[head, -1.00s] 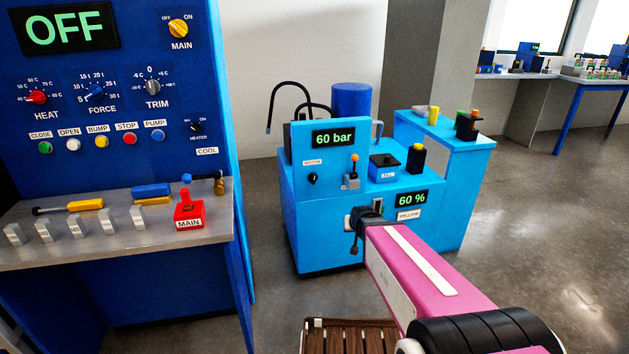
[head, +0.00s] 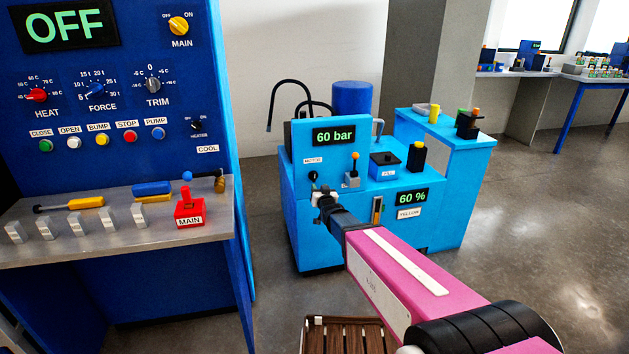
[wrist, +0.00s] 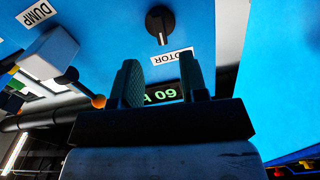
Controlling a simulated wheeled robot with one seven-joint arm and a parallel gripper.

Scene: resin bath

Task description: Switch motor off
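The motor switch is a small black round knob (head: 314,176) on the front of the blue machine, under the MOTOR label (head: 312,160) and left of a lever with an orange tip. In the wrist view the picture is upside down; the knob (wrist: 160,22) shows near the top, with a white mark on the side facing the MOTOR label (wrist: 172,57). My gripper (head: 322,195) is just below the knob in the head view. In the wrist view my gripper (wrist: 162,62) is open, with an empty gap between its fingers, apart from the knob.
The DUMP lever (head: 353,170) stands right of the knob. The machine's 60 bar display (head: 334,136) is above it, and a 60 % display (head: 412,197) is lower right. A dark blue control panel (head: 120,140) with a grey shelf stands on the left. Floor between them is open.

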